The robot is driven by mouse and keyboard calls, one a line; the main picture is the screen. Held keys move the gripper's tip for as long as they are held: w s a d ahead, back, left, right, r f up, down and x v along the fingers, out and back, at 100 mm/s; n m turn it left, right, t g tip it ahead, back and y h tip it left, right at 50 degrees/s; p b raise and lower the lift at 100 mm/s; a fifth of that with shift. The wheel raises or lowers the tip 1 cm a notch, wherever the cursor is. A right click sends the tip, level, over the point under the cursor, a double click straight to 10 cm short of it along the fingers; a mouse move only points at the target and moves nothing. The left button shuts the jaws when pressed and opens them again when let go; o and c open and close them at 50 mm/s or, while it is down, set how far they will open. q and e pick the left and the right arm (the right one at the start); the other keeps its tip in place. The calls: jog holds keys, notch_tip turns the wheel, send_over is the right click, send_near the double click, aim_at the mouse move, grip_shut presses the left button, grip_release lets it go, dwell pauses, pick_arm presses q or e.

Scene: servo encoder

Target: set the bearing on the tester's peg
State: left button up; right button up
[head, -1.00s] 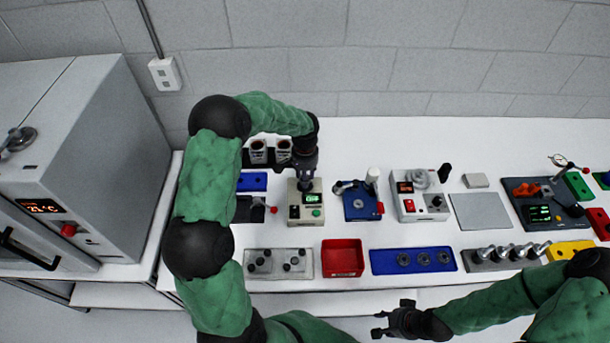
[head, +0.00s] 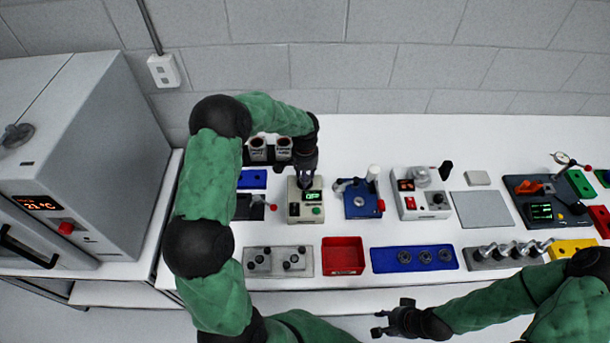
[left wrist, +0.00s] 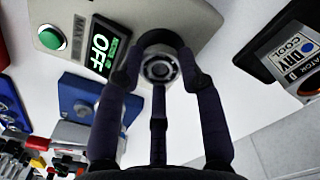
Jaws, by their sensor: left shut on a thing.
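The tester (head: 307,219) is a beige box with a green button and a lit display; in the left wrist view its display (left wrist: 103,55) reads OFF. My left gripper (head: 305,184) is over the tester's back part, pointing down. In the left wrist view its three dark fingers (left wrist: 160,85) close around the bearing (left wrist: 158,69), a small metal ring, just in front of a dark round part of the tester. The peg is hidden, so I cannot tell whether the bearing sits on it. My right gripper (head: 392,320) is open and empty in front of the bench's edge.
A blue fixture with a lever (head: 361,204) stands right of the tester, and a dark holder with two cups (head: 270,150) behind it to the left. In front are a grey tray (head: 278,268), a red bin (head: 343,258) and a blue tray with rings (head: 413,268).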

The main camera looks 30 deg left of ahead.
pick_arm(q)
jog(key=o, duration=1.2)
jog(key=shift+o, duration=0.2)
jog(key=o, duration=0.3)
jog(key=shift+o, duration=0.2)
jog(key=shift+r, duration=0.1)
jog(key=shift+r+p, duration=1.75)
jog(key=shift+r, duration=1.1)
